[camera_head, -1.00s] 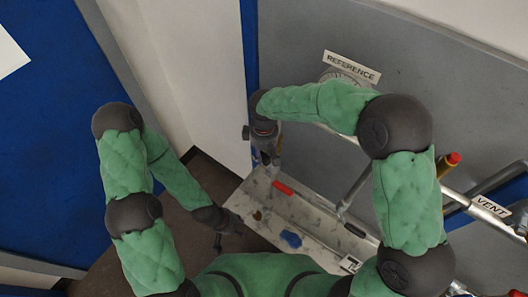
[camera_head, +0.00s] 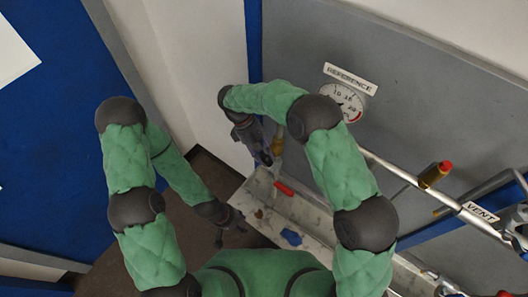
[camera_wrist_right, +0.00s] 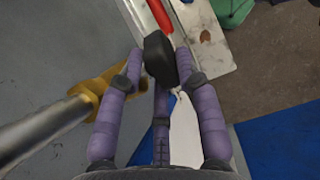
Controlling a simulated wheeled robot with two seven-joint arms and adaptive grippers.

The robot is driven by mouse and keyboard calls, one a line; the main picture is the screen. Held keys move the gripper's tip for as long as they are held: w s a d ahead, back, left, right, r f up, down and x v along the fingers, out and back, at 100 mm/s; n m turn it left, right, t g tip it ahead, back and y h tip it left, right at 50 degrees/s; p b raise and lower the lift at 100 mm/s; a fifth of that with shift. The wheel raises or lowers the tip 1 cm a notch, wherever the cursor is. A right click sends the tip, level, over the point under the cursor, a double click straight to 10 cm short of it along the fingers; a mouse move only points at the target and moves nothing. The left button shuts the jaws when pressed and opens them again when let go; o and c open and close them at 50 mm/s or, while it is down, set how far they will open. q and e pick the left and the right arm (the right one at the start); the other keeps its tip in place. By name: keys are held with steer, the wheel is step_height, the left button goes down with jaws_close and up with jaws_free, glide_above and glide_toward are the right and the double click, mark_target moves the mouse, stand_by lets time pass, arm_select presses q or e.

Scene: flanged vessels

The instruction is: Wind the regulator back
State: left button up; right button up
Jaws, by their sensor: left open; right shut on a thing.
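The regulator is a brass body (camera_head: 277,146) at the left end of the grey panel. In the right wrist view the brass body (camera_wrist_right: 92,90) sits on a silver pipe, left of my fingers. My right gripper (camera_head: 266,156) is at the regulator. In its wrist view the purple fingers (camera_wrist_right: 160,78) are closed around a black block (camera_wrist_right: 159,56), which looks like the regulator's knob. The join between block and brass is hidden by a finger. A round dial gauge (camera_head: 343,101) is under the REFERENCE label (camera_head: 350,78). My left gripper (camera_head: 222,236) is open and empty, low beside the tray.
A pale metal tray (camera_head: 318,222) lies below the panel, with a red-handled item (camera_head: 284,188) and a blue item (camera_head: 291,237). A silver pipe (camera_head: 398,171) with a red-tipped brass fitting (camera_head: 435,175) and a VENT label (camera_head: 481,212) runs along the right.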

steer(key=shift+a+g+h, duration=0.1)
steer(key=shift+g+h, duration=0.2)
steer(key=shift+h, duration=0.1)
steer(key=o, duration=1.2)
steer(key=shift+f, duration=0.1)
steer(key=shift+c, duration=0.2)
steer(key=v, duration=1.2)
